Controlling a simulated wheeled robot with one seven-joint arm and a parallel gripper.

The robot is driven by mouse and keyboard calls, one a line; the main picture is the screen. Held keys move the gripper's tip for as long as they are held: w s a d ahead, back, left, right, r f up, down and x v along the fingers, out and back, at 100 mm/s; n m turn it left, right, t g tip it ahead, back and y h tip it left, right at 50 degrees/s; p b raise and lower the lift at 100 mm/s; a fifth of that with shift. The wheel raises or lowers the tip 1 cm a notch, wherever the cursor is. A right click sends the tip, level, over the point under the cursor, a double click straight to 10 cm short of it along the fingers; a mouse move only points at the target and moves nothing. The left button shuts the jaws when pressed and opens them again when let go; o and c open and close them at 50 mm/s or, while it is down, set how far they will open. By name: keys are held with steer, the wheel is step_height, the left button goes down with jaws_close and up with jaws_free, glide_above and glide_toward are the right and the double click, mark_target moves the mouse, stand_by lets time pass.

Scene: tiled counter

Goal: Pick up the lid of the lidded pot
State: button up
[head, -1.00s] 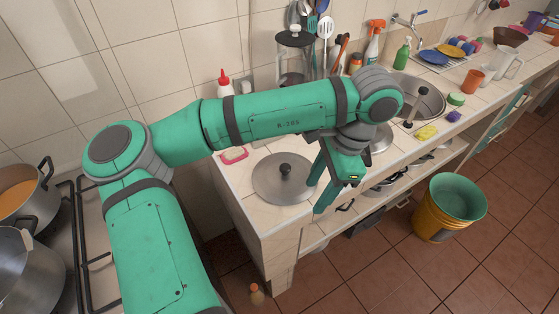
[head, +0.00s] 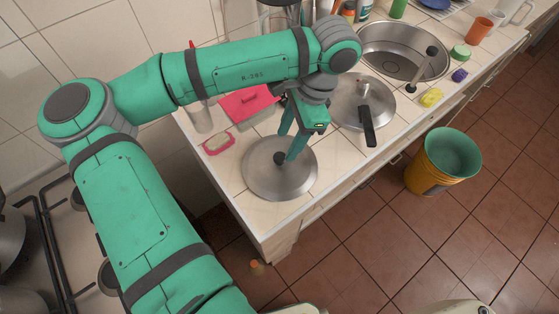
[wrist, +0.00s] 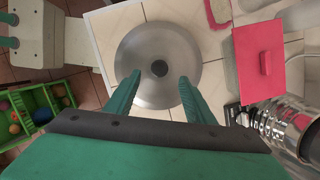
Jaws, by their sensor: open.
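A round steel lid (head: 262,187) with a dark knob (head: 279,158) is near the counter's front left corner. Whether a pot is under it cannot be told. In the wrist view the lid (wrist: 150,38) is in the upper middle, with its knob (wrist: 159,68) between and just beyond my fingertips. My gripper (head: 291,155) is open above the lid in the head view, fingers pointing down beside the knob. Both fingers (wrist: 160,78) show apart and empty in the wrist view; contact with the knob cannot be told.
A steel pan (head: 347,112) with a knobbed lid and black handle stands right of my gripper. A red lidded box (head: 247,101) and a pink-edged tray (head: 217,144) lie behind. The sink (head: 390,52) is at the back right; a bucket (head: 450,158) is on the floor.

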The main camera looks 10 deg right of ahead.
mark_target(280, 157)
steer(key=shift+a+f, duration=0.25)
steer(key=shift+f, duration=0.3)
steer(key=shift+x, duration=2.35)
steer(key=shift+s+d, duration=0.1)
jaws_close()
